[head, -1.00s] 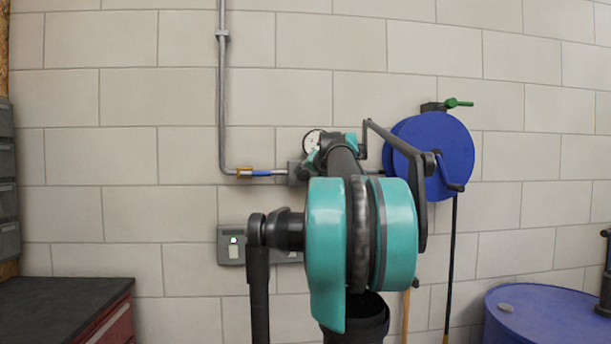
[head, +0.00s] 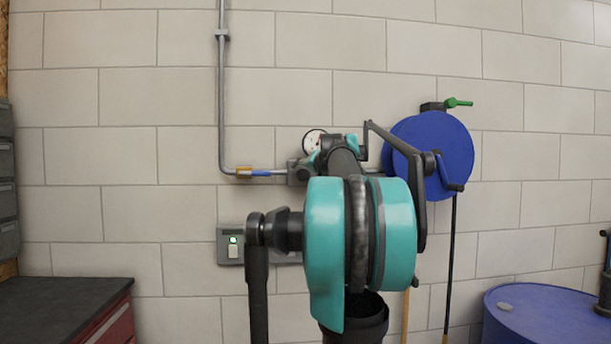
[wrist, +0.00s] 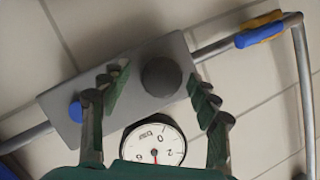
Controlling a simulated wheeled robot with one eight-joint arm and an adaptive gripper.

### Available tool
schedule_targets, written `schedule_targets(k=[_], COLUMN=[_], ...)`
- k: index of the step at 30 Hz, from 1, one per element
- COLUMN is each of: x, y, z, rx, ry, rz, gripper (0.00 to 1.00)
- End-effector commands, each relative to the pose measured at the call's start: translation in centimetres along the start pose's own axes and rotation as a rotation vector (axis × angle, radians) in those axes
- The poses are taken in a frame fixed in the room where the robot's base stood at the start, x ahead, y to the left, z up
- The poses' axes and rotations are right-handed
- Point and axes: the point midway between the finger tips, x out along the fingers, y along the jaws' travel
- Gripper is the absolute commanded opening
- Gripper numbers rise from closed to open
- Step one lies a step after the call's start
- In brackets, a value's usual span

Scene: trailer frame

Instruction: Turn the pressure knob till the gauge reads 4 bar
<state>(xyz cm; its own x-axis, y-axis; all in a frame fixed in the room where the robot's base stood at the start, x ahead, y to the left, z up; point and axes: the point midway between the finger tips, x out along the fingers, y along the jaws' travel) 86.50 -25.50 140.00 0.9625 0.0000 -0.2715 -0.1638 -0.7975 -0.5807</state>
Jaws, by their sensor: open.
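The dark round pressure knob (wrist: 161,76) sticks out of a grey block (wrist: 62,104) in the wrist view. My gripper (wrist: 160,86) is open, with one green finger on each side of the knob in the picture. I cannot tell whether either finger touches it. The white gauge (wrist: 152,142) sits just below the knob there, partly covered by my gripper's body. Its face is turned over, with 0 and 2 legible; the red needle points down, and its exact reading is unclear. The gauge also shows in the head view (head: 313,143), where my arm hides the knob.
A grey pipe (head: 222,90) with a blue and yellow valve lever (head: 254,173) enters the block from the left. A blue hose reel (head: 432,155) hangs close on the right. A switch box (head: 230,245) with a green light sits below. A blue drum (head: 545,315) stands at lower right.

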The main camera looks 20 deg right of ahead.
Motion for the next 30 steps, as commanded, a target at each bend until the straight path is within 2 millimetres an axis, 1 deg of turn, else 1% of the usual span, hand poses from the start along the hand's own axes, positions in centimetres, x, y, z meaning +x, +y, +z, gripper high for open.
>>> schedule_targets(k=[5, 8, 11, 18, 21, 25, 30], x=[-0.2, -1.1, -2.6, -7.6, -9.3, -11.0, -11.9], y=[0.0, 0.0, 0.1, 0.1, 0.1, 0.1, 0.0], z=[0.0, 0.0, 0.0, 0.0, 0.0, 0.0, 0.0], rx=[0.000, 0.000, 0.000, 0.001, 0.001, 0.000, 0.001], ry=[0.000, 0.000, 0.001, 0.001, 0.002, 0.001, 0.000], rz=[0.000, 0.001, 0.002, 0.002, 0.002, 0.002, 0.000], gripper=[0.61, 0.61, 0.61, 0.61, 0.61, 0.61, 0.61])
